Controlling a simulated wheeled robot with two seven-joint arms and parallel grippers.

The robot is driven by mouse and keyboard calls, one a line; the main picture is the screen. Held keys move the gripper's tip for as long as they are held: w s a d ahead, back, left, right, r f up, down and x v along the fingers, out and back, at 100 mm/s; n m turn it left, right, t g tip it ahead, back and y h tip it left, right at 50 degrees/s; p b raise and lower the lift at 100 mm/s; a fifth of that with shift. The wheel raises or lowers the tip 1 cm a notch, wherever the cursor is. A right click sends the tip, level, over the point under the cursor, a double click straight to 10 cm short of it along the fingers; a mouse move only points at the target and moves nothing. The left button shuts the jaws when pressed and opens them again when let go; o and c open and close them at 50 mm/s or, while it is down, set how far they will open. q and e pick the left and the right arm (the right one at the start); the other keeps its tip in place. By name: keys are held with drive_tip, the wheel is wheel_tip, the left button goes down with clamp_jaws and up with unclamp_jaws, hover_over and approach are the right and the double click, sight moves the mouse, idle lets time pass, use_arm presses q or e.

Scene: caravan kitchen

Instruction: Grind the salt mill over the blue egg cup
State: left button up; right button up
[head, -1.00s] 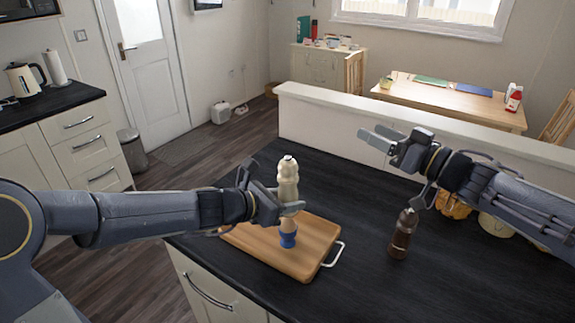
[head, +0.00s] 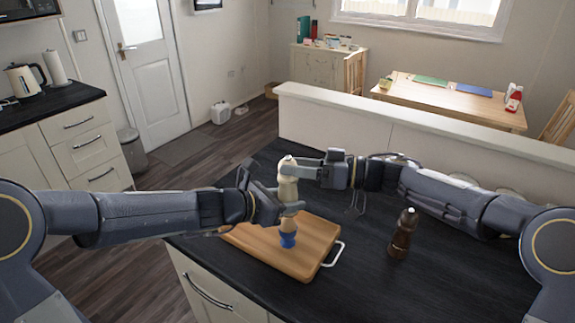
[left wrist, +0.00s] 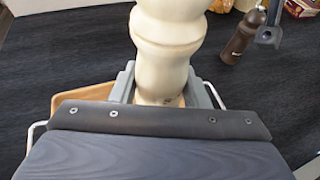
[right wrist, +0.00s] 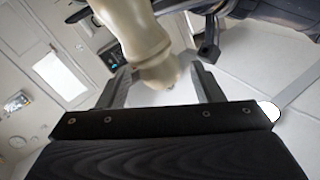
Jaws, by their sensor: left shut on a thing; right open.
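The pale salt mill (head: 288,188) is upright above the blue egg cup (head: 288,240) on the wooden board. My left gripper (head: 288,208) is shut on the mill's lower body; the left wrist view shows the mill (left wrist: 168,40) between its fingers. My right gripper (head: 290,168) is open at the mill's top. In the right wrist view the mill's head (right wrist: 158,68) lies between the spread fingers (right wrist: 160,85). The fingers partly hide the mill in the head view. The egg cup is not visible in either wrist view.
The wooden board (head: 256,249) with a metal handle lies on the black counter (head: 355,285). A dark brown mill (head: 403,235) stands to the right of the board. A low white wall (head: 420,133) runs behind the counter. The counter's front right is clear.

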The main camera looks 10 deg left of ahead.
drive_tip(key=shift+a, duration=1.05)
drive_tip(key=c, duration=1)
drive_tip(key=shift+t, duration=0.3)
